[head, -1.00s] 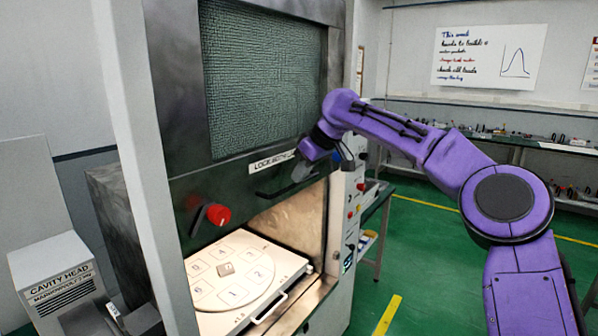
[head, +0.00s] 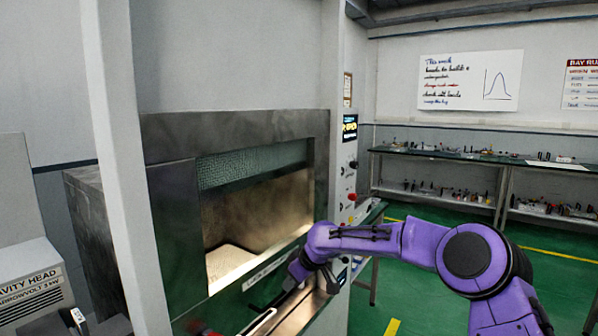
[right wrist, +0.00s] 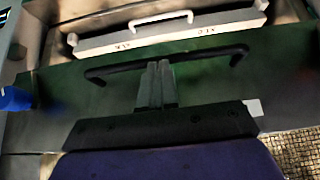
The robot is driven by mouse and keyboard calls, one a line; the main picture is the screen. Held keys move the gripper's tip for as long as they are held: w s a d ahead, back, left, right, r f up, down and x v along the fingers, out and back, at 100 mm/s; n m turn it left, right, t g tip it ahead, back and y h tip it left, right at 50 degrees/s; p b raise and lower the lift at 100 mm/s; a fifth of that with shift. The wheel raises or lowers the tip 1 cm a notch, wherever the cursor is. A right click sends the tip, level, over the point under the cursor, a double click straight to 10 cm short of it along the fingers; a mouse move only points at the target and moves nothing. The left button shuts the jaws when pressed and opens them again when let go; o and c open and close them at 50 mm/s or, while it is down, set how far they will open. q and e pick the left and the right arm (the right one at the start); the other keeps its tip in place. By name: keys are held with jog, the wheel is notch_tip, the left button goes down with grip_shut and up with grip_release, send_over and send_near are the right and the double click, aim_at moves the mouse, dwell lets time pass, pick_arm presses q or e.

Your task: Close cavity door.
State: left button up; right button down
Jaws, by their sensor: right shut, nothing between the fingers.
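My right gripper (head: 298,282) is at this lower edge. In the right wrist view its shut fingers (right wrist: 157,68) are up against or just beside the black bar handle (right wrist: 110,72); contact is unclear. They hold nothing. My left gripper is not in view.
A control column (head: 346,165) with a red button stands right of the door. A grey post (head: 130,170) and cavity head box (head: 30,280) are left. Green floor is free at right.

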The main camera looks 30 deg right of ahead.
notch_tip(320, 180, down, 16)
jog(key=b, duration=0.5)
jog(key=shift+b, duration=0.35)
